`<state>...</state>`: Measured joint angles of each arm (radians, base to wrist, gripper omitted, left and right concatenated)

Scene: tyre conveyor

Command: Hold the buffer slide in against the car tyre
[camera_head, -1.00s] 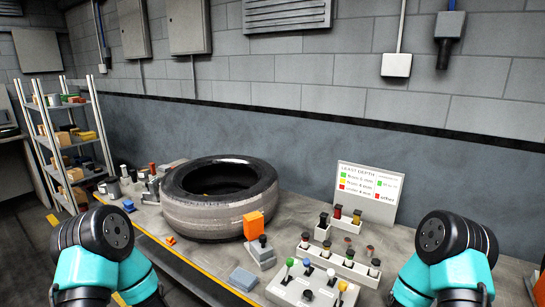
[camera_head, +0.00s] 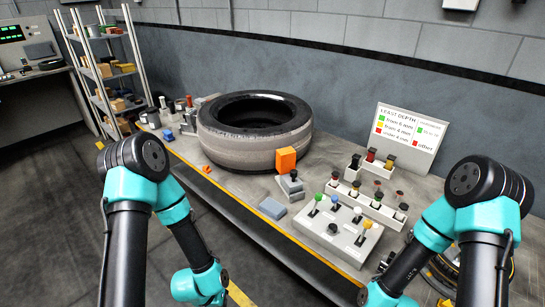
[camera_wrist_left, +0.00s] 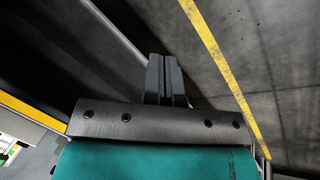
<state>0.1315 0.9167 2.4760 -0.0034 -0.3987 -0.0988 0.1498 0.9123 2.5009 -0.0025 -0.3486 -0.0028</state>
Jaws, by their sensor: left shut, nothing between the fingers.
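The car tyre (camera_head: 250,150) lies flat on the conveyor bench in the head view. An orange block (camera_head: 286,161) stands upright at its near right side, and a small grey block with a dark knob (camera_head: 291,187) sits just in front; I cannot tell for certain which part is the buffer slide. My left arm hangs at the left, in front of the bench, with its gripper outside the head view. In the left wrist view my left gripper (camera_wrist_left: 165,60) is shut and empty over the floor.
A control panel (camera_head: 335,228) with coloured knobs, a grey block (camera_head: 272,208) and a row of dark-topped gauges (camera_head: 368,202) occupy the bench front and right. A sign (camera_head: 409,138) stands behind. Several small fixtures stand left of the tyre. Open floor lies before the bench.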

